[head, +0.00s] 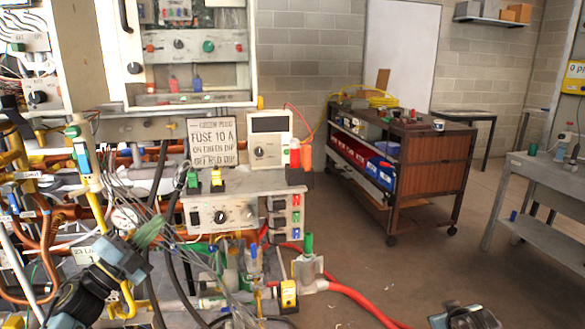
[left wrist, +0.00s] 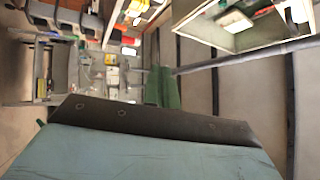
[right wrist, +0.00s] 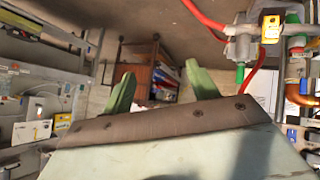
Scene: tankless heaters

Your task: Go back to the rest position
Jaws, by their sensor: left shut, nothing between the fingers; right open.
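My left gripper (head: 148,234) is in the lower left of the head view, in front of the pipes and cables of the heater panel. Its green fingers are together with nothing between them; they also show in the left wrist view (left wrist: 162,88). Thin grey wires pass close around it in the picture; I cannot tell whether they touch. My right gripper (right wrist: 162,86) has its two green fingers apart and empty in the right wrist view. In the head view only part of my right arm shows at the bottom edge, and its fingers are hidden.
The heater panel (head: 184,131) with a grey control box (head: 222,213) and a meter (head: 268,140) fills the left. A red hose (head: 362,303) runs along the floor. A brown cart (head: 431,165) and a grey table (head: 548,172) stand farther right. Open floor (head: 420,262) lies between.

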